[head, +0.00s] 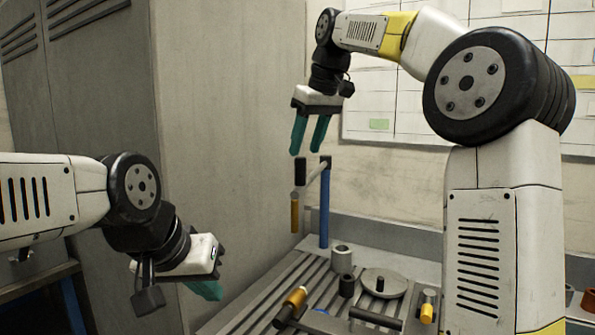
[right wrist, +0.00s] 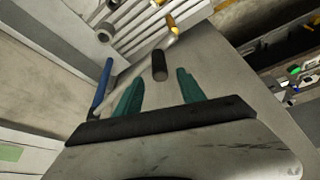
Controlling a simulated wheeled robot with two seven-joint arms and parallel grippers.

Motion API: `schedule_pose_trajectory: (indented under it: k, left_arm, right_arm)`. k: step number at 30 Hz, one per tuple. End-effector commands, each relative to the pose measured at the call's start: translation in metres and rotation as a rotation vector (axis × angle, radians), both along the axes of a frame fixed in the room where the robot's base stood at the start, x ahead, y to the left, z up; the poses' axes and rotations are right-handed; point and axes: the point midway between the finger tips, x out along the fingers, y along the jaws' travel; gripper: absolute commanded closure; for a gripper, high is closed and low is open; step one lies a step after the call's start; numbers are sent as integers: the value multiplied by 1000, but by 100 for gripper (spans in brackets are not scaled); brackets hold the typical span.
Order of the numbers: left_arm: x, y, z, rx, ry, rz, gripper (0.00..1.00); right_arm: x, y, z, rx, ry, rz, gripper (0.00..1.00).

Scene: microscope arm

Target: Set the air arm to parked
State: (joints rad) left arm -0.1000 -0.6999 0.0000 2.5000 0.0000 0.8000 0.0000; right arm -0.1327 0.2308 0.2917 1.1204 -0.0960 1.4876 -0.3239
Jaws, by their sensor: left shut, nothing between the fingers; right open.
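The air arm (head: 315,176) is a thin grey bar on top of an upright blue post (head: 324,212). A black cylinder (head: 300,172) stands at its outer end, and an orange-yellow piece (head: 295,214) hangs below. My right gripper (head: 307,150) is open and points down just above the black cylinder. In the right wrist view the black cylinder (right wrist: 159,65) shows beyond and between the open fingertips (right wrist: 158,75), apparently untouched. The blue post (right wrist: 103,86) is left of the fingers there. My left gripper (head: 208,292) is shut and empty, low at the left, away from the air arm.
A slotted grey bench (head: 255,305) carries a grey ring (head: 341,258), a round disc (head: 383,283), a black-and-orange cylinder (head: 292,306) and other small parts. A tall grey cabinet (head: 95,90) stands at the left. A wall board is behind my right arm.

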Motion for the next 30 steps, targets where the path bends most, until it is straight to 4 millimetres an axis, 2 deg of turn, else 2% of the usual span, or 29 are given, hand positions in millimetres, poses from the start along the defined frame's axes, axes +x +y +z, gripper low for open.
schedule_pose_trajectory:
  k: [5,12,18,28,29,30]
  left_arm:
    - [0,0,0,0,0,0,100]
    - [0,0,0,0,0,0,100]
    - [0,0,0,0,0,0,100]
    - [0,0,0,0,0,0,100]
    - [0,0,0,0,0,0,100]
    - [0,0,0,0,0,0,100]
  right_arm:
    - [6,5,-10,1,3,9,53]
    - [17,14,-45,1,4,7,53]
    - [24,19,-66,2,2,7,53]
    - [26,21,-70,3,-1,6,53]
    - [26,21,-70,3,-1,6,55]
    - [26,21,-70,3,-1,6,63]
